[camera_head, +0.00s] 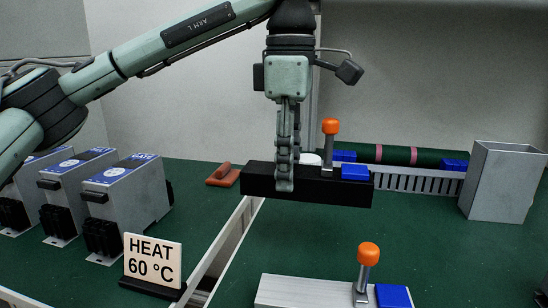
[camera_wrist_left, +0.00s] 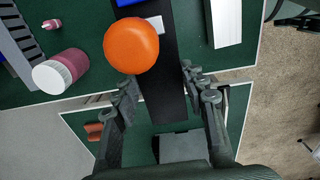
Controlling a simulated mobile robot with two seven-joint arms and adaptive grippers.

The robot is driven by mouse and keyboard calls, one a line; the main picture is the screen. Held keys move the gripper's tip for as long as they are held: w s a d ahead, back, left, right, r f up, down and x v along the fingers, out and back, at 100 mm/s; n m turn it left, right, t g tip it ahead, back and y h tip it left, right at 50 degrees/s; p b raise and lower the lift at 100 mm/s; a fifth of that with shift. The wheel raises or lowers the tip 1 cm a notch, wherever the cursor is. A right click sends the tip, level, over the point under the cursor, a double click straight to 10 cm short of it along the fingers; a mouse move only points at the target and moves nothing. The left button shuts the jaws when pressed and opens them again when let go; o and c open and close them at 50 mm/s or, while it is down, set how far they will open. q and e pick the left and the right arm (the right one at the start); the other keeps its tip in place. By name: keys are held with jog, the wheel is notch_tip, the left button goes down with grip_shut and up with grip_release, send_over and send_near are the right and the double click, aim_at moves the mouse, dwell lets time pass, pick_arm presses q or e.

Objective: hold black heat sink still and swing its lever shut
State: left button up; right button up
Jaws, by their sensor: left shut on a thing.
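The black heat sink (camera_head: 318,190) is a long dark bar near the middle of the head view. Its lever (camera_head: 330,128) stands upright with an orange knob, and a blue block (camera_head: 355,172) sits at its right end. My left gripper (camera_head: 284,186) points down and is shut across the bar, left of the lever. In the left wrist view the fingers (camera_wrist_left: 158,88) lie on both sides of the black bar (camera_wrist_left: 165,106). The orange knob (camera_wrist_left: 131,46) hides part of it there. I cannot tell whether the bar rests on something. My right gripper is not in view.
A silver heat sink (camera_head: 300,290) with its own upright orange-knobbed lever (camera_head: 368,255) lies in front. A grey open box (camera_head: 503,182) stands right, a slotted rail (camera_head: 420,181) behind. Grey modules (camera_head: 128,195) and a "HEAT 60 °C" sign (camera_head: 153,259) stand left.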

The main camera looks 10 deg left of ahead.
aim_at(309, 166)
pick_arm(q)
jog(key=shift+w+d+r+p, duration=0.1)
jog(key=shift+w+d+p, duration=0.4)
jog(key=shift+d, duration=0.25)
jog(key=shift+w+d+r+p, duration=0.1)
jog(key=shift+w+d+p, duration=0.35)
jog(key=shift+d, duration=0.25)
jog(key=shift+w+d+f+p, duration=0.1)
jog(key=shift+w+d+p, duration=0.15)
jog(key=shift+w+d, duration=0.35)
jog(key=shift+w+d+f+p, duration=0.1)
jog(key=shift+w+d+p, duration=0.2)
jog(key=shift+d, duration=0.5)
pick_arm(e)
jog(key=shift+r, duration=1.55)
pick_arm(q)
jog(key=shift+f, duration=0.1)
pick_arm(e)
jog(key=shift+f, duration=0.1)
pick_arm(q)
jog(key=shift+f+b, duration=3.55)
jog(key=shift+f, duration=1.95)
jog(key=shift+r, duration=0.1)
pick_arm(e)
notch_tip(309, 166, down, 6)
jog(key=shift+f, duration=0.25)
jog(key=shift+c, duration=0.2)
